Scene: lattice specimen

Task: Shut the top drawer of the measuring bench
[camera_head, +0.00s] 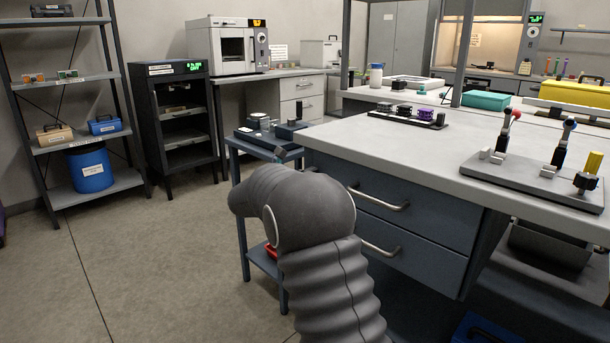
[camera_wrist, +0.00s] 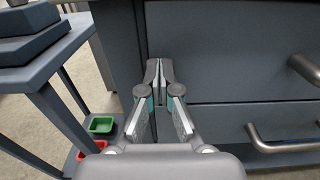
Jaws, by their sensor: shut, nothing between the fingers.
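The measuring bench (camera_head: 420,150) has a pale top and blue-grey drawers at its front. The top drawer (camera_head: 425,218) has a bar handle (camera_head: 379,199); in the wrist view its front (camera_wrist: 225,50) and handle (camera_wrist: 304,69) fill the upper right. It looks about flush with the lower drawer (camera_head: 430,262); I cannot tell any small gap. My gripper (camera_wrist: 158,66) is shut and empty, its tips in front of the top drawer's left edge, left of the handle. I cannot tell whether they touch. In the head view my arm hides the gripper.
A small blue-grey side table (camera_head: 236,142) with dark weights stands close on the left; green (camera_wrist: 102,125) and red (camera_wrist: 92,148) bins sit on its lower shelf. A lever fixture (camera_head: 530,180) is on the bench top. The floor at left is clear.

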